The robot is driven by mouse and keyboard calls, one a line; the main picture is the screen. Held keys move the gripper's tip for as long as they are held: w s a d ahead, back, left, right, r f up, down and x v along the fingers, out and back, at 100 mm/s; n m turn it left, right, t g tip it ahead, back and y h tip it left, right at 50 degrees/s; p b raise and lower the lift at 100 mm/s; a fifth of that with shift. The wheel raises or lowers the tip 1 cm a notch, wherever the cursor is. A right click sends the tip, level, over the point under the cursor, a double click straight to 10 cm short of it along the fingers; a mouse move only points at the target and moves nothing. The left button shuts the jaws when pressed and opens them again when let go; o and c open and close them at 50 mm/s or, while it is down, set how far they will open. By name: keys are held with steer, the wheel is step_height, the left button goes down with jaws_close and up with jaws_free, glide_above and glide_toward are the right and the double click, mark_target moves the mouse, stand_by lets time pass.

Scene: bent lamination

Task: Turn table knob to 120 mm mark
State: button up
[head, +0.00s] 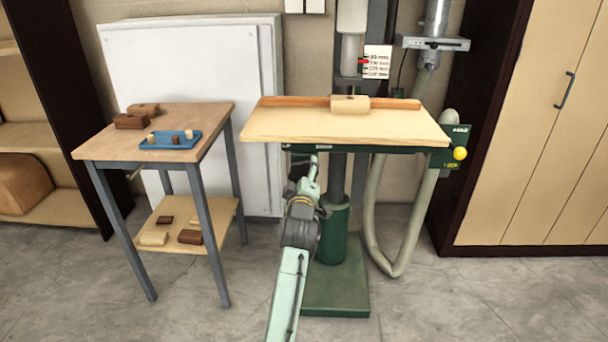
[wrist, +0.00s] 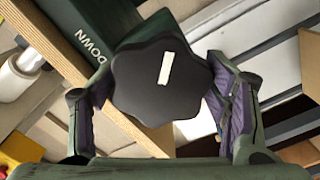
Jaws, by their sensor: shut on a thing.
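A black lobed knob (wrist: 150,95) with a white stripe fills the middle of the wrist view. My gripper (wrist: 160,88) has its purple-padded fingers on either side of it and is shut on it. Behind the knob is a dark green housing (wrist: 85,38) with the word DOWN. In the head view my gripper (head: 312,168) is under the left front of the machine table (head: 335,126); the knob is hard to make out there. A white scale card (head: 377,62) hangs behind the table with a red pointer at its left edge; its figures are too small to read.
A wooden block (head: 349,104) sits against the fence (head: 290,102) on the table. A yellow ball (head: 460,153) sticks out at the table's right. A side table (head: 102,146) with a blue tray (head: 170,140) stands left. A hose (head: 372,235) hangs right of the column.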

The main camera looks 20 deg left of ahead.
steer(key=shift+c, duration=1.2)
steer(key=shift+m, duration=0.3)
